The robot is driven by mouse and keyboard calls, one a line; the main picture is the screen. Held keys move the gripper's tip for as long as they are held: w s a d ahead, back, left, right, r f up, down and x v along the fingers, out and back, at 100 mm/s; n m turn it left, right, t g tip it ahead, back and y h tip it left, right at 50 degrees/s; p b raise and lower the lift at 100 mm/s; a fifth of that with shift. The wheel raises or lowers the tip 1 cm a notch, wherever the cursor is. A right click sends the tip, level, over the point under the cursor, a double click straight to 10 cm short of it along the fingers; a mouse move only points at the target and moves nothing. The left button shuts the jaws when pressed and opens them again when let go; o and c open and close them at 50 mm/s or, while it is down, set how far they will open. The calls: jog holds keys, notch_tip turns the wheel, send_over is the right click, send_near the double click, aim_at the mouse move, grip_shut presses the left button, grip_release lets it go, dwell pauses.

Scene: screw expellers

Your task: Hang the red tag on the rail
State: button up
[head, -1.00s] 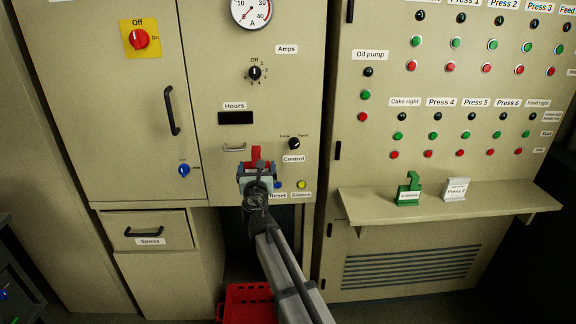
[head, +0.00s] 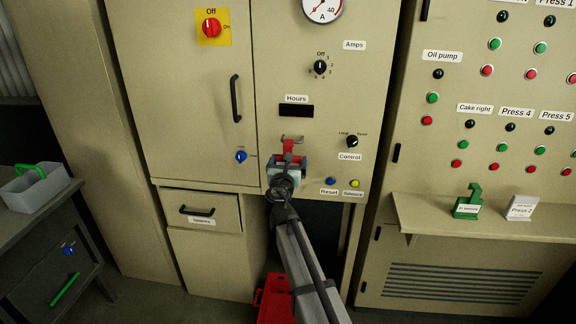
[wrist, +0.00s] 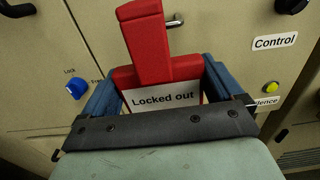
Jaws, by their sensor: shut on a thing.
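The red tag (head: 288,147) is held upright in my gripper (head: 287,164) in front of the cabinet panel. In the wrist view the tag (wrist: 160,78) reads "Locked out", and the blue fingers of my gripper (wrist: 157,92) are shut on its two sides. The rail (head: 292,138) is a small metal bar on the panel below the Hours display. The tag's upper part is just below and overlapping the rail in the head view. In the wrist view the rail (wrist: 175,20) shows partly behind the tag's upper part; I cannot tell whether they touch.
A Control knob (head: 352,141) and Reset button (head: 331,181) sit right of my gripper. A shelf (head: 420,215) at right bears a green tag (head: 468,203) and a white tag (head: 522,207). A red crate (head: 272,300) is on the floor. A grey bin (head: 30,195) stands at left.

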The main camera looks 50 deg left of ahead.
jog(key=f+x, duration=0.1)
jog(key=x, duration=0.6)
jog(key=shift+f, duration=0.35)
dwell(0.5)
jog(key=o, duration=0.8)
jog(key=v, duration=1.4)
jog(key=shift+r, duration=0.1)
